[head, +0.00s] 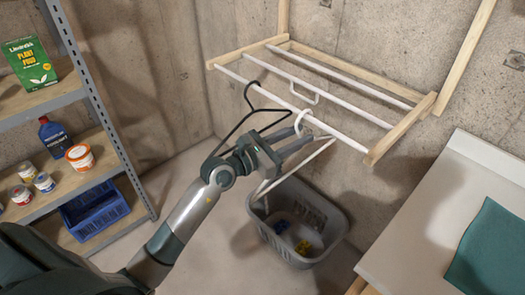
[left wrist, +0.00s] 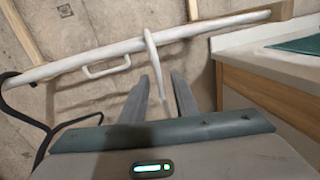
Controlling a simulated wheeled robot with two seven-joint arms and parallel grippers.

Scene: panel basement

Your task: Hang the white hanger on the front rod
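The front rod (head: 345,138) is the white bar along the near edge of the wood-framed rack; it crosses the top of the left wrist view (left wrist: 220,29). The white hanger (head: 293,171) hangs below it, partly hidden by my gripper. Its hook curves over the front rod in the head view, and it crosses the rod in the left wrist view (left wrist: 153,55). My left gripper (head: 305,142) is just below the rod at the hanger's neck. Its fingers (left wrist: 161,78) stand apart, with the hook's stem between them and a visible gap. My right gripper is out of view.
A black hanger (head: 250,112) hangs on the front rod to the left. A white U-shaped loop (head: 316,98) is by the middle rod. A grey basket (head: 325,215) stands below. Shelves (head: 95,95) are left, a white counter (head: 425,225) right.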

